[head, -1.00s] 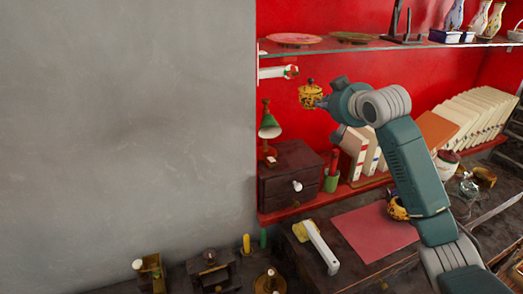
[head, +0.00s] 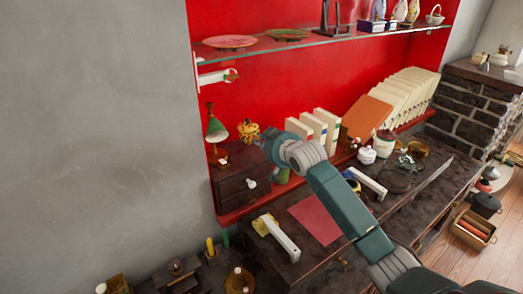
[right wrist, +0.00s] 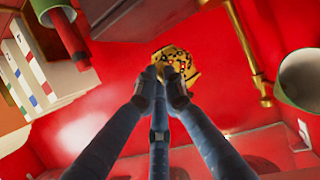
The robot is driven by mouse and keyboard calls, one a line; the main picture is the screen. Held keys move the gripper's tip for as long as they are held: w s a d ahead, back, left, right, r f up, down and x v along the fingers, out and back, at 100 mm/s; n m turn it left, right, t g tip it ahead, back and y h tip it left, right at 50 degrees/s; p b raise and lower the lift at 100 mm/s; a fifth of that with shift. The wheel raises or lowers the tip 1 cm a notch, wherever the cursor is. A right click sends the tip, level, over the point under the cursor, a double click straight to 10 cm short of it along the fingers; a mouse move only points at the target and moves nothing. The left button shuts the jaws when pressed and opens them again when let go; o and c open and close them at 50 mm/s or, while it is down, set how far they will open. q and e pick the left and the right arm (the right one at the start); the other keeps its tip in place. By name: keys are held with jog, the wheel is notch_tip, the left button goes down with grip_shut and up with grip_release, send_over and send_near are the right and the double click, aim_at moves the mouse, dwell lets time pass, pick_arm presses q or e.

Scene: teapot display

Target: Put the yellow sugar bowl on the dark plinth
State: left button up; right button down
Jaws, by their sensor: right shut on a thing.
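The yellow sugar bowl (head: 248,131), patterned with dark marks, is at the tip of my right gripper (head: 262,141), in front of the red back wall. In the right wrist view the fingers (right wrist: 162,86) are shut on the bowl (right wrist: 178,62), partly covering it. The bowl is above a dark wooden box (head: 236,182) with a white knob, which may be the dark plinth; I cannot tell for sure. My arm hides part of the box's right side. I cannot tell whether the bowl touches anything below. My left gripper is not in view.
A green lamp (head: 215,128) stands left of the bowl. White books (head: 325,128) stand to the right. A glass shelf (head: 300,38) with plates runs above.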

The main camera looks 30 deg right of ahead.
notch_tip(320, 180, down, 4)
jog(key=shift+r+p, duration=0.15)
jog(key=shift+p, duration=0.25)
jog(key=shift+f, duration=0.25)
jog(key=shift+f, duration=0.15)
jog(key=c, duration=1.9)
grip_release()
jog(key=shift+o, duration=0.2)
jog(key=b+v, duration=0.2)
jog(key=v, duration=1)
